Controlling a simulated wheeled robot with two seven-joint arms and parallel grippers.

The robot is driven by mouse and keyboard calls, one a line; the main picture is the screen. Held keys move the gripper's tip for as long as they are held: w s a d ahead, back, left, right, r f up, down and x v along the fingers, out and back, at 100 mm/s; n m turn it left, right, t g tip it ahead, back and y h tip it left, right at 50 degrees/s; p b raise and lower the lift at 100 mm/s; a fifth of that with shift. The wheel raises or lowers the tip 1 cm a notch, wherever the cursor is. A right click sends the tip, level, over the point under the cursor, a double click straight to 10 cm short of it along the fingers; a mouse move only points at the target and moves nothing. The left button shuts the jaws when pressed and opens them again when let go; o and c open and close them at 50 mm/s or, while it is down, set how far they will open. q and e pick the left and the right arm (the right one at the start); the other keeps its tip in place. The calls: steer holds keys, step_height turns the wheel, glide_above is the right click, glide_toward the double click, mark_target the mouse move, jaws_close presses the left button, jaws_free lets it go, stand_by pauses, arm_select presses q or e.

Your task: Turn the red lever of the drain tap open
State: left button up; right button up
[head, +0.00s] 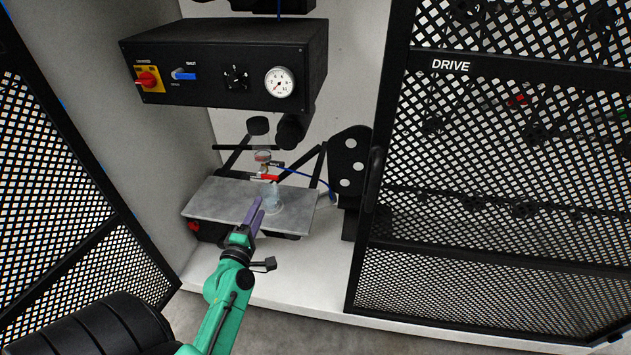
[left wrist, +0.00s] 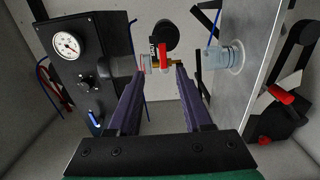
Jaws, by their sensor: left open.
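The red lever (head: 265,177) sits on the small drain tap above a grey plate (head: 215,195) in the head view. In the left wrist view the red lever (left wrist: 163,56) appears beyond the fingertips, roughly in line with the gap between them, with a brass part (left wrist: 178,63) of the tap beside it. My left gripper (head: 257,208) is open and empty, its purple fingers pointing at the tap; it also shows in the left wrist view (left wrist: 161,74). I cannot tell whether a fingertip touches the tap. My right gripper is not in view.
A clear cup (head: 271,196) stands on the plate below the tap. A black control box (head: 210,70) with a gauge (head: 280,82) hangs above. A black mesh door (head: 490,180) marked DRIVE stands at the right. A blue hose (head: 305,175) runs right from the tap.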

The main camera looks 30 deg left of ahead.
arm_select(q)
glide_toward(272, 178)
steer(key=w, duration=0.1)
steer(key=x, duration=0.9)
steer(key=shift+w+a+f, duration=0.15)
steer(key=shift+w+a, duration=0.1)
steer(key=shift+a, duration=0.1)
steer(key=shift+s+d+p, duration=0.1)
steer(key=shift+p, duration=0.2)
jaws_close()
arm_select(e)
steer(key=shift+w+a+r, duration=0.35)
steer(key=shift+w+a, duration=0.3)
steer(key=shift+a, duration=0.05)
